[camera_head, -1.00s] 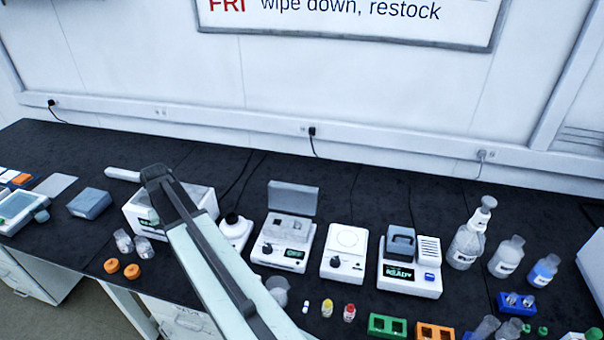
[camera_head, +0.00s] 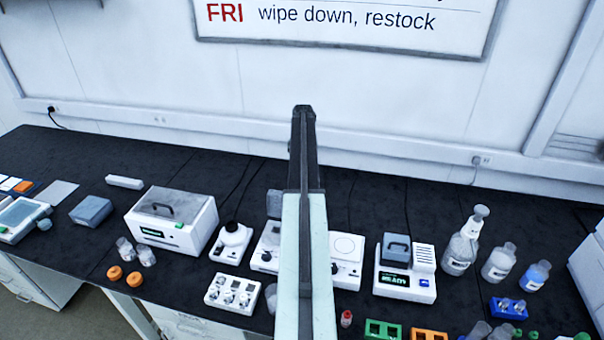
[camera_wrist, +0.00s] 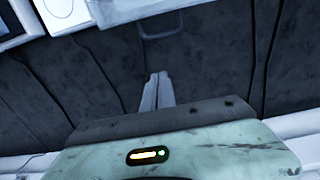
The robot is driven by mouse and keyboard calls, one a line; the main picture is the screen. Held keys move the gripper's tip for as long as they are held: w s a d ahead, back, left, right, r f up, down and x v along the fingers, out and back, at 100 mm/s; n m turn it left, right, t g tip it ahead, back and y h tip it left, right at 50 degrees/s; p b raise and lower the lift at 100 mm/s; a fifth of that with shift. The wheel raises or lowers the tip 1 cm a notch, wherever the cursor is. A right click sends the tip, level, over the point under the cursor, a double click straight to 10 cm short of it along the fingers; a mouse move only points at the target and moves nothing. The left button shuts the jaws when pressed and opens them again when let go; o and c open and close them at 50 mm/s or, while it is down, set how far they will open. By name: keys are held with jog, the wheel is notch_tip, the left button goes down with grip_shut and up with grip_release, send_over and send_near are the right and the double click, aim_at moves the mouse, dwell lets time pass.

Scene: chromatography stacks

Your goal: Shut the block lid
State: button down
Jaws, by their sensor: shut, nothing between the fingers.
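The white heating block unit (camera_head: 265,246) stands mid-bench in the head view, largely hidden behind my arm. A sliver of its raised grey lid (camera_head: 273,203) shows left of the arm, standing up at the back of the unit. The lid's angle and right part are hidden now. My arm reaches up across the middle of the head view, and its fingers are not visible there. In the wrist view my gripper (camera_wrist: 155,92) is shut and empty, with dark bench behind the fingertips. I cannot tell its distance from the lid.
A white plate device (camera_head: 347,260) and a READY unit (camera_head: 407,270) stand to the right. Bottles (camera_head: 465,243) are further right. Black bench lies clear behind the devices.

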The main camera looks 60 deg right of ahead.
notch_tip(320, 180, down, 9)
jog(key=b, duration=0.8)
jog(key=a+r+p, duration=0.1)
jog(key=a, duration=0.1)
jog(key=s+a+r+p, duration=0.1)
jog(key=a, duration=0.1)
jog(key=shift+r+p, duration=0.2)
jog(key=shift+p, duration=0.1)
